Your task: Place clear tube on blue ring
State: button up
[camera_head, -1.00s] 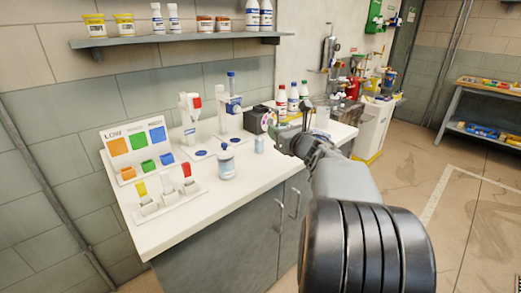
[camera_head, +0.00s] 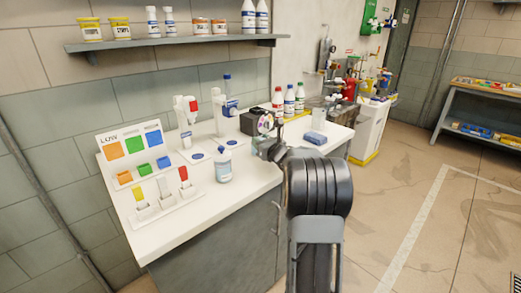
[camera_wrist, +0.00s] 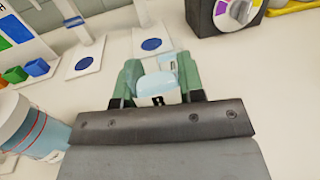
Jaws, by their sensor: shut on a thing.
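My gripper (camera_wrist: 160,78) has green fingers that are shut on the clear tube (camera_wrist: 157,88), a pale bluish see-through piece between them. In the head view my gripper (camera_head: 266,147) is over the front right of the white counter, and the tube is mostly hidden by it. I cannot tell whether the tube still touches the counter. Two blue rings, seen as round blue marks on white bases, lie beyond the fingers in the wrist view: one nearly straight ahead (camera_wrist: 151,44) and one to the left (camera_wrist: 86,63). In the head view they lie left of my gripper (camera_head: 224,148) (camera_head: 198,156).
Two upright white stands (camera_head: 186,118) (camera_head: 222,118) rise behind the rings. A dark box with a coloured dial (camera_head: 256,122) is behind my gripper.

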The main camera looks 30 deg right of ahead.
jog(key=shift+w+f, duration=0.2)
jog(key=shift+f, duration=1.5)
jog(key=shift+f+b, duration=0.2)
jog(key=shift+b, duration=0.2)
jog(key=o, duration=0.9)
jog(key=shift+o, duration=0.2)
jog(key=shift+r, duration=0.15)
